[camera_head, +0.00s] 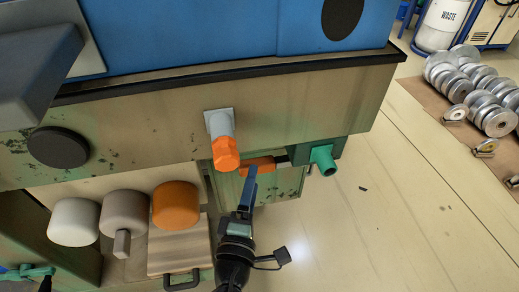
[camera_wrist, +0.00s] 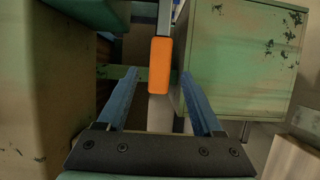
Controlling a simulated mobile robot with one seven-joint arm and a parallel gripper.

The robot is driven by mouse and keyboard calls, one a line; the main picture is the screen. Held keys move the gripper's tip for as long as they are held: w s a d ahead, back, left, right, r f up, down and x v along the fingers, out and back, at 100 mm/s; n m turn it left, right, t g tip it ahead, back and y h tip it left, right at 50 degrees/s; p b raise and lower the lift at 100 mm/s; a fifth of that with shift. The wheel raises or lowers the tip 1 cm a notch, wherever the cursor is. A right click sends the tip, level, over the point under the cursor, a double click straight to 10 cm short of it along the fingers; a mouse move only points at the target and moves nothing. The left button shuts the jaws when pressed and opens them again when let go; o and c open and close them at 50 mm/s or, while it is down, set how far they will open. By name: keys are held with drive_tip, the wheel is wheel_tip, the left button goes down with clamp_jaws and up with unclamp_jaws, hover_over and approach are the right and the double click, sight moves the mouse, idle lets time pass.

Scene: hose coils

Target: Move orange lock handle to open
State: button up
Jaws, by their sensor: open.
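An orange handle bar (camera_head: 260,164) sits low under the bench edge in the head view, just beyond my gripper's tip. In the wrist view an orange bar (camera_wrist: 160,66) stands upright below a grey stem, framed by my two blue fingers, which look clear of it on both sides. I take it for the same handle. My gripper (camera_head: 250,172) is open and empty, pointing at the handle from the front. One finger largely hides the other in the head view, so the exact gap to the handle is unclear.
An orange faceted knob (camera_head: 226,153) juts from a grey mount just left of the handle. A green fitting (camera_head: 322,158) sticks out to the right. White, brown and orange rounded blocks (camera_head: 175,205) lie at lower left. Metal coils (camera_head: 480,95) lie far right. The floor right is mostly clear.

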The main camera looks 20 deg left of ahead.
drive_tip(key=x, duration=0.8)
drive_tip(key=shift+w, duration=0.3)
clamp_jaws()
idle(1.1)
